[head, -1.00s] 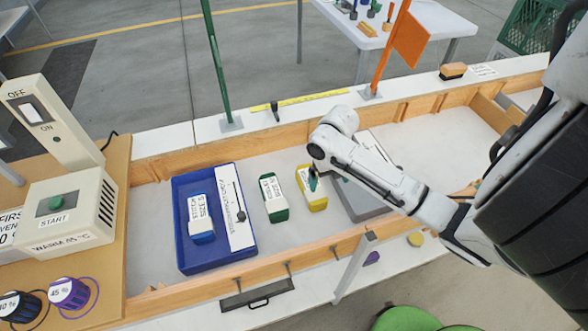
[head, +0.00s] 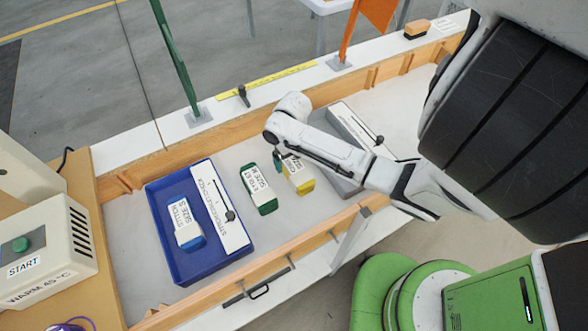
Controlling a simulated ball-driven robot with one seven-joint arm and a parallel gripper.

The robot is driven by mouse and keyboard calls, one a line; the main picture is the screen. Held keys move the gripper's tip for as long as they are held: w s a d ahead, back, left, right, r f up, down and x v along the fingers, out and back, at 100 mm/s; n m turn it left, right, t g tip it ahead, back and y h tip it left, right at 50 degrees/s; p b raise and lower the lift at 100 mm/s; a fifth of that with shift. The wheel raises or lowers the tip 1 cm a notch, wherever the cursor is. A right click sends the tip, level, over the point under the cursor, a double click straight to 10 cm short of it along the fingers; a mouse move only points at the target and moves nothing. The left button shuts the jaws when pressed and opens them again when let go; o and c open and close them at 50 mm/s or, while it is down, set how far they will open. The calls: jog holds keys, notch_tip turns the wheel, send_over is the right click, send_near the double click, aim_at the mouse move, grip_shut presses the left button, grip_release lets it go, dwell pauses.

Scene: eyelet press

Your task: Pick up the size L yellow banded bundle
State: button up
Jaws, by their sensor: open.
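The yellow banded bundle (head: 302,184) with a white label lies in the wooden-sided trough, right of the green bundle. Its label is partly hidden by my arm, so I cannot read its size. My gripper (head: 279,163) is open, at the far left end of the yellow bundle, between it and the green bundle. I cannot tell its height or whether it touches either one. The green bundle (head: 264,202) is labelled size M. A blue bundle (head: 190,238) labelled size S lies in the blue tray.
The blue tray (head: 178,270) also holds a white labelled strip (head: 224,208). A grey tray (head: 338,184) lies right of the yellow bundle, partly under my arm. Wooden walls (head: 250,276) bound the trough. A green post (head: 178,70) and an orange flag (head: 376,14) stand behind.

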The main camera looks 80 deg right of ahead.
aim_at(295, 166)
jog(key=f, duration=0.4)
jog(key=shift+s+a+f, duration=0.15)
jog(key=shift+s+a, duration=0.05)
jog(key=shift+s, duration=0.05)
jog(key=c, duration=1.3)
